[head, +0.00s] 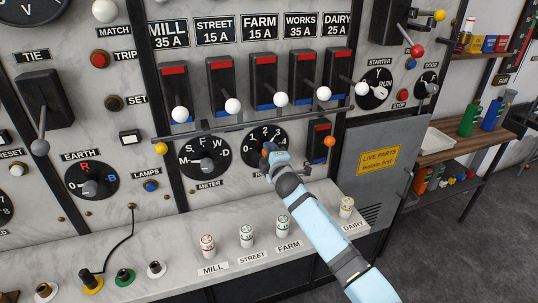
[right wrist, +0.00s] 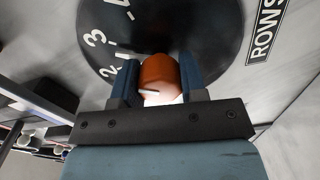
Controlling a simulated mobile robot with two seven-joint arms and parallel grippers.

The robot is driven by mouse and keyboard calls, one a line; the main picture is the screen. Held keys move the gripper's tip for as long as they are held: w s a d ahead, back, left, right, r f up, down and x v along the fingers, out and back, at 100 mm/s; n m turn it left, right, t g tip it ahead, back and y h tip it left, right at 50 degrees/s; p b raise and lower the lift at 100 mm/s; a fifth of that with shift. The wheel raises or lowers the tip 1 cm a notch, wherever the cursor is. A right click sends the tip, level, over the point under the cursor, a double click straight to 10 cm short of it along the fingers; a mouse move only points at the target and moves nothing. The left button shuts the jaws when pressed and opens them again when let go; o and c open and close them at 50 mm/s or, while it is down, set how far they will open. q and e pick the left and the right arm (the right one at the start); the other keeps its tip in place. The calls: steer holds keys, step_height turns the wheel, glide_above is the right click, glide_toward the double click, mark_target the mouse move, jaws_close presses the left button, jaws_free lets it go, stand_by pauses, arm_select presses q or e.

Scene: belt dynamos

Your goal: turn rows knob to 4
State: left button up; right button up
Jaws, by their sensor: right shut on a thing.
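The rows dial (head: 259,134) is a round black plate with white numbers on the marble panel, right of the meter dial. My right gripper (head: 270,150) reaches it from below right and hides its middle and lower label. In the right wrist view the dial (right wrist: 190,30) fills the top, with 2, 3 and 4 at the left and the ROWS label (right wrist: 266,30) at the right. An orange knob (right wrist: 158,72) sits between the fingers of the right gripper (right wrist: 155,84), which is shut on it. I cannot tell which number the knob points at. My left gripper is out of view.
The meter dial (head: 205,157) lies just left. A rail (head: 220,128) and white-knobbed switch levers are above. A small switch with an orange-knobbed lever (head: 329,142) stands close right, beside the grey cabinet (head: 365,175). Labelled fuse holders stand on the ledge (head: 190,270) below.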

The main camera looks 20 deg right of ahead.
steer(key=m, duration=0.4)
steer(key=shift+m, duration=0.3)
steer(key=shift+m+p, duration=0.35)
steer(key=shift+m, duration=1.95)
steer(key=o, duration=0.9)
steer(key=shift+o, duration=0.2)
steer(key=shift+s, duration=0.1)
steer(key=s+b, duration=0.1)
steer(key=s, duration=1.2)
steer(key=shift+s+d, duration=0.2)
steer(key=shift+s, duration=0.15)
